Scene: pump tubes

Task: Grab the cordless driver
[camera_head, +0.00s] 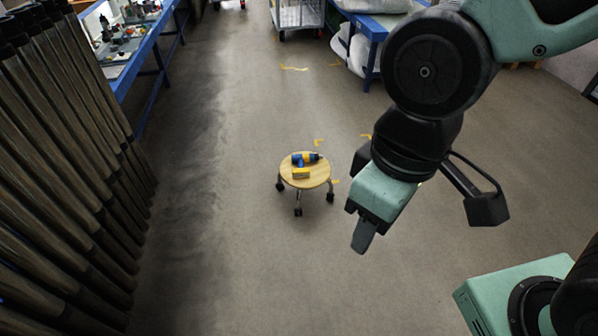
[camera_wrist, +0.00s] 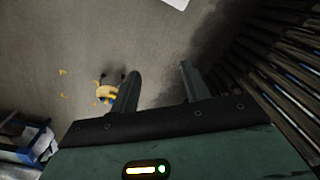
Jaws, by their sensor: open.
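The cordless driver (camera_head: 304,158), blue and dark with some yellow, lies on a round wooden stool (camera_head: 288,174) in the middle of the floor. A small yellow block-like item (camera_head: 300,173) lies beside it on the near side of the seat. In the wrist view the stool (camera_wrist: 101,91) is small and partly hidden behind the left finger; the driver's details are too small to tell there. My gripper (camera_head: 364,236) hangs to the right of the stool in the head view, apart from it. In the wrist view my gripper (camera_wrist: 158,82) is open, with nothing between its fingers.
A row of dark tubes (camera_head: 60,150) leans along the left side. A blue workbench (camera_head: 137,50) with small items stands behind it. Another blue table (camera_head: 372,28) and a white wheeled cart (camera_head: 297,14) stand at the back. Floor around the stool is clear, with yellow tape marks.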

